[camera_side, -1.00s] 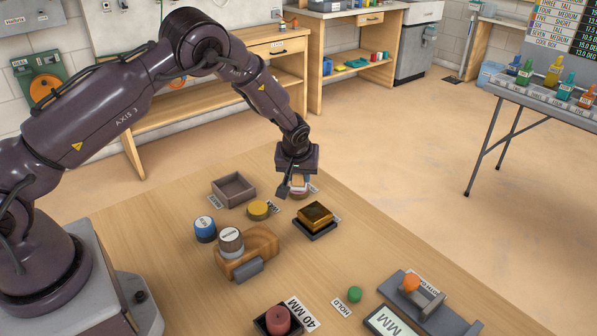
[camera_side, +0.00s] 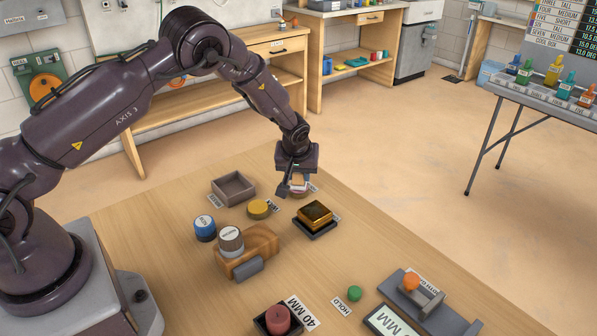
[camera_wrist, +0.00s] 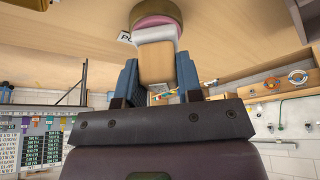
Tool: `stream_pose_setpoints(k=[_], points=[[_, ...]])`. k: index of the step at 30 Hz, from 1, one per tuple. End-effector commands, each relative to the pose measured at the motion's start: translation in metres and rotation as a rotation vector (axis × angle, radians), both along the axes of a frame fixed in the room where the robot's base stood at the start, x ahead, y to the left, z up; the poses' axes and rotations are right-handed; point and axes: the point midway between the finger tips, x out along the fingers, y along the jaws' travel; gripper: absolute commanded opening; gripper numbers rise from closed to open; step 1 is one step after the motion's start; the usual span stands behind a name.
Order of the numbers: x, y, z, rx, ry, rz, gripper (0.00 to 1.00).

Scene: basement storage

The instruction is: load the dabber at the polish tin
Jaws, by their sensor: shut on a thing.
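The tin is round with a dark olive side. A white label beside it is partly hidden. In the side view the gripper hides much of the dabber.
The table's right middle is mostly clear.

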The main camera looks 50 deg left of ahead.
Motion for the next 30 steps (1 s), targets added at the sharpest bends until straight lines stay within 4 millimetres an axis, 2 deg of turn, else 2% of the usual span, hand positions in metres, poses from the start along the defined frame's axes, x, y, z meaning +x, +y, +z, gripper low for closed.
stream_pose_setpoints(k=[21,30], points=[[0.000,0.000,0.058,0.000,0.000,0.001,0.14],[0.000,0.000,0.069,0.000,0.001,0.000,0.14]])
